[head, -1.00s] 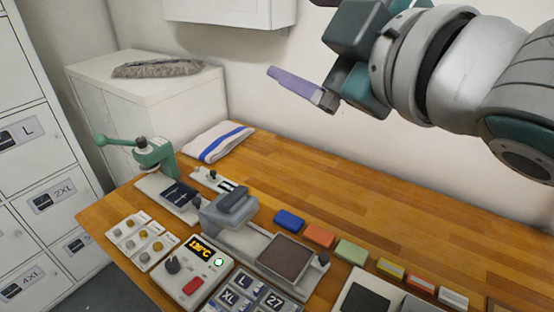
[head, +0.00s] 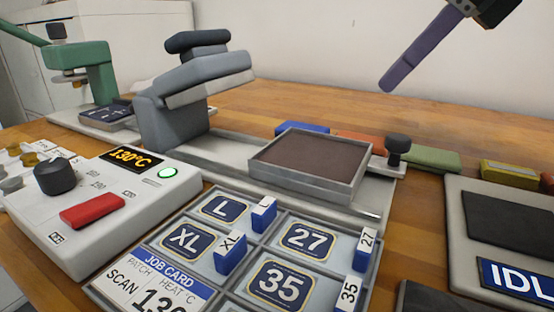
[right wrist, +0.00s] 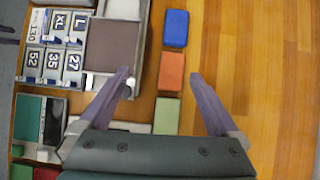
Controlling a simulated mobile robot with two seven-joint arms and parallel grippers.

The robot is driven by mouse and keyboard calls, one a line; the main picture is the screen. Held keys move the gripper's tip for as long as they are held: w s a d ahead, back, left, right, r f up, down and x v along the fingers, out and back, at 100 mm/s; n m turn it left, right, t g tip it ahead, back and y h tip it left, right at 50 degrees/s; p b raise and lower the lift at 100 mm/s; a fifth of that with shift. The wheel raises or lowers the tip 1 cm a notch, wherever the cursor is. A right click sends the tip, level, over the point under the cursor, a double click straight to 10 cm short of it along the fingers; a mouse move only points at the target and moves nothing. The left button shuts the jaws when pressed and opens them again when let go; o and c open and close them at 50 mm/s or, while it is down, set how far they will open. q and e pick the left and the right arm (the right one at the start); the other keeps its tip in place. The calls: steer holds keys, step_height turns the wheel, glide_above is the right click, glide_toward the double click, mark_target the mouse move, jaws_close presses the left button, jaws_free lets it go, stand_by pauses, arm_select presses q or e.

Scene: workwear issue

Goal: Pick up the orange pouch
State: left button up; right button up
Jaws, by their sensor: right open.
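The orange pouch (head: 358,140) lies on the wooden bench behind the press's brown pad, which hides part of it in the head view. In the right wrist view the orange pouch (right wrist: 171,71) shows whole, between a blue pouch (right wrist: 176,28) and a green pouch (right wrist: 167,115). My right gripper (right wrist: 160,76) is open and empty, its two purple fingers on either side of the orange pouch in that picture. In the head view one finger of the right gripper (head: 390,83) shows above the bench, apart from the pouches. My left gripper is in neither view.
The heat press (head: 190,85) and its brown pad (head: 308,160) stand close in front of the pouches. A control box (head: 130,210) and a patch tray (head: 215,190) are nearer. A yellow pouch (head: 507,174) lies farther right. Bare bench (right wrist: 270,80) lies beside the pouch row.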

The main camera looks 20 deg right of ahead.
mark_target(363, 139)
steer(key=d, duration=0.1)
steer(key=f, duration=0.1)
steer(key=d+f+h, duration=0.1)
steer(key=shift+s+d+f+b, duration=0.2)
steer(key=shift+s+d+b, duration=0.05)
steer(key=shift+d+b, duration=0.1)
steer(key=x, duration=0.3)
steer(key=shift+w+a+f, duration=0.1)
steer(key=shift+f, duration=0.05)
steer(key=x, duration=0.5)
steer(key=shift+w+f+b, duration=0.2)
steer(key=shift+w+b, duration=0.05)
steer(key=shift+b, duration=0.15)
steer(key=c, duration=1.4)
